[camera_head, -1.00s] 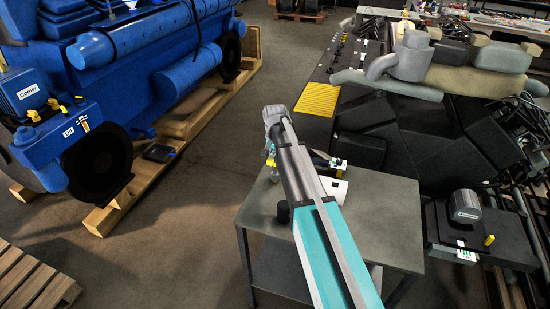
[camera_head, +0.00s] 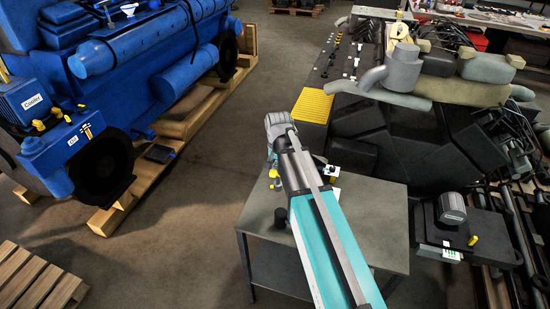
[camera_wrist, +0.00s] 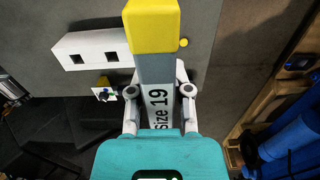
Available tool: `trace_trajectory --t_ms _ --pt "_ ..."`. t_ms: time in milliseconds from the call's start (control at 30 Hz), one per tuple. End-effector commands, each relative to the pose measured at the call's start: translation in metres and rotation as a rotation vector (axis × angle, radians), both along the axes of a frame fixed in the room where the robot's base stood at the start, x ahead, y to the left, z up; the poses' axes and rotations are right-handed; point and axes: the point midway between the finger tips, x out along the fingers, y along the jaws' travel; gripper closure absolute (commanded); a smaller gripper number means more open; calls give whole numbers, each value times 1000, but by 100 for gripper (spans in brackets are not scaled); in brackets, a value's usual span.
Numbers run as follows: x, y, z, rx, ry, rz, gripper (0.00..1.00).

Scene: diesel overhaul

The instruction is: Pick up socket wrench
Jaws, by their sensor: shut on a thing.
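The socket wrench (camera_wrist: 157,70) is in the wrist view, a grey bar marked "size 19" with a yellow end (camera_wrist: 152,28) pointing to the top of the picture. My gripper (camera_wrist: 159,90) is shut on its grey part, with one finger on each side. The wrench looks large and close, in front of the table top (camera_wrist: 70,20). The frames do not clearly show how far above the table it is. In the head view my arm covers most of the gripper, and only small yellow and blue bits (camera_head: 273,173) show beside it.
A white block with two square holes (camera_wrist: 92,49) is on the grey table (camera_head: 375,215). A black cylinder (camera_head: 281,217) stands near the table's left side. A blue engine (camera_head: 150,50) on wooden beams is to the left, with open floor between. Dark machinery (camera_head: 420,140) lies behind.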

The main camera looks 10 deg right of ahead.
Motion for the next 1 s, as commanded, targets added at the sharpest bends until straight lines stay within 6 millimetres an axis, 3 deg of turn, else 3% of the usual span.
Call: trace_trajectory --t_ms 100,300,933,967,1000 --pt "-18 0 9 0 0 0 100" --pt "-30 0 14 0 0 0 100" --pt "-32 0 14 0 0 0 100" --pt "-32 0 14 0 0 0 77" --pt "-32 0 14 0 0 0 84"
